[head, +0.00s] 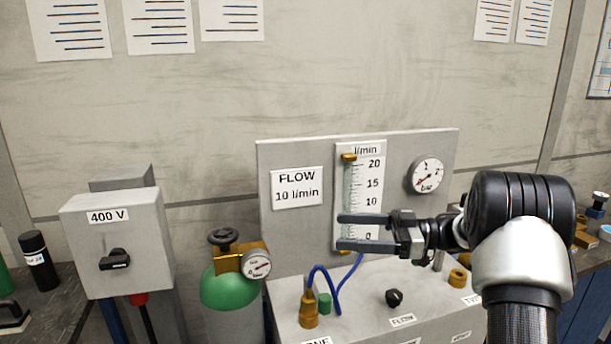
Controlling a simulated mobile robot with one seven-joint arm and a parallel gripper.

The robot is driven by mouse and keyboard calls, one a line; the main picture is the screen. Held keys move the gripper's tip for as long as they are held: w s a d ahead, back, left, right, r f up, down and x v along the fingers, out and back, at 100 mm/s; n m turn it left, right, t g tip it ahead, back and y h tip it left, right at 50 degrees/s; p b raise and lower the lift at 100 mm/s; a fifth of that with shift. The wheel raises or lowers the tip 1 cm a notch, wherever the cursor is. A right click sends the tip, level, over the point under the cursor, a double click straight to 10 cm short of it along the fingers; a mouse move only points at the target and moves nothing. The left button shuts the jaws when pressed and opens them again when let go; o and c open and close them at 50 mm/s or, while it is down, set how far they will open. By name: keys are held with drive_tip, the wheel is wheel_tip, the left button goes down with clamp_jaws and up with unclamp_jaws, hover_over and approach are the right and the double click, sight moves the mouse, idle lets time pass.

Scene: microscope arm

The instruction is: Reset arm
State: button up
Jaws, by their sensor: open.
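My arm (510,250) reaches in from the lower right and extends left across the front of a grey gas panel (300,235). My gripper (340,231) is open, its two dark fingers pointing left, one above the other. It looks empty. The fingers overlap the lower part of the flow scale (372,185), near the 0 mark. I cannot tell how far they are from the panel. No microscope shows in this view.
A green gas cylinder (228,288) with a gauge stands left of the panel. A 400 V switch box (117,235) is further left. A black flow knob (395,297) and a blue hose (338,290) are below my gripper. The wall above is clear except for papers.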

drive_tip(key=w+r+m+t+h+p, duration=0.2)
drive_tip(key=w+r+m+t+h, duration=0.15)
drive_tip(key=r+t, duration=0.4)
drive_tip(key=w+r+m+t+h+p, duration=0.15)
drive_tip(key=w+r+t+h, duration=0.3)
drive_tip(key=r, duration=0.65)
drive_tip(key=s+d+r+m+t+h+p, duration=0.2)
drive_tip(key=s+d+r+m+h+p, duration=0.1)
drive_tip(key=s+d+r+m+h, duration=0.45)
drive_tip(key=s+a+f+m+g+p, duration=0.1)
drive_tip(key=s+f+g, duration=0.2)
drive_tip(key=s, duration=0.7)
drive_tip(key=s+a+f+m+g+h+p, duration=0.1)
drive_tip(key=s+a+f+m+g, duration=0.1)
drive_tip(key=s+f, duration=0.4)
drive_tip(key=s+a+f+m+g+h+p, duration=0.1)
drive_tip(key=s+f+g, duration=0.4)
drive_tip(key=s, duration=1)
drive_tip(key=shift+s+a+p, duration=0.15)
drive_tip(key=shift+s+p, duration=0.25)
drive_tip(key=shift+p, duration=0.15)
drive_tip(key=shift+m+h, duration=0.25)
